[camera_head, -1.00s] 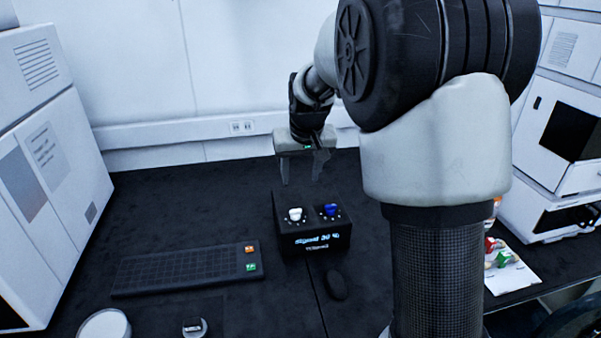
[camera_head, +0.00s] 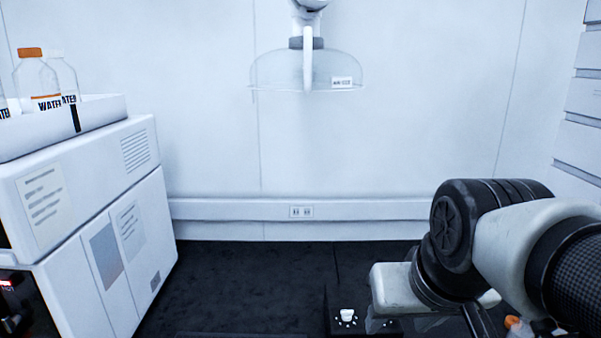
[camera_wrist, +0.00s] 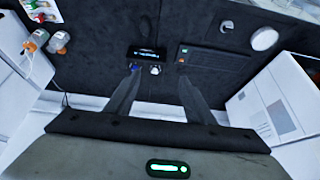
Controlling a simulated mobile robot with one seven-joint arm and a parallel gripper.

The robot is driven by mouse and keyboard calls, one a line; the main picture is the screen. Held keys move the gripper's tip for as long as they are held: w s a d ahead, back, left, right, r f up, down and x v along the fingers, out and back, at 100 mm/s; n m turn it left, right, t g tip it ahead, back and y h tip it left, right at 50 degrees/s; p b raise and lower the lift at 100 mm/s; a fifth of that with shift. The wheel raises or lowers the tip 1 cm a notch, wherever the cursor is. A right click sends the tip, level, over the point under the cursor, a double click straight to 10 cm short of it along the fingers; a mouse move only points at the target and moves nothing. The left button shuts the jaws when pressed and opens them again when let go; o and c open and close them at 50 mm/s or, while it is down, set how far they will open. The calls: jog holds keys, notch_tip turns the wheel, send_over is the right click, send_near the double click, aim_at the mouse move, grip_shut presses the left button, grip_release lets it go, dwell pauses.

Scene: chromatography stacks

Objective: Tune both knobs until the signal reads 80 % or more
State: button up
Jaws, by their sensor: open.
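The black signal box (camera_head: 334,318) shows only in part at the bottom edge of the head view, with its white knob (camera_head: 347,315) on top. My gripper and arm cover the area to its right, and the blue knob cannot be made out there. In the wrist view the box (camera_wrist: 135,54) shows whole, with the blue knob (camera_wrist: 134,66) and the white knob (camera_wrist: 155,70) side by side. Its lit display is too small to read there. My gripper (camera_wrist: 159,76) is open and empty, its fingertips spread near the knobs; I cannot tell whether either finger touches one.
A large white instrument (camera_head: 95,215) stands at the left, carrying a tray of bottles (camera_head: 38,80). A clear hood (camera_head: 285,70) hangs in front of the wall. Orange-capped bottles (camera_wrist: 40,37) stand across the bench.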

jog(key=s, duration=0.3)
jog(key=shift+d, duration=0.15)
dwell(1.0)
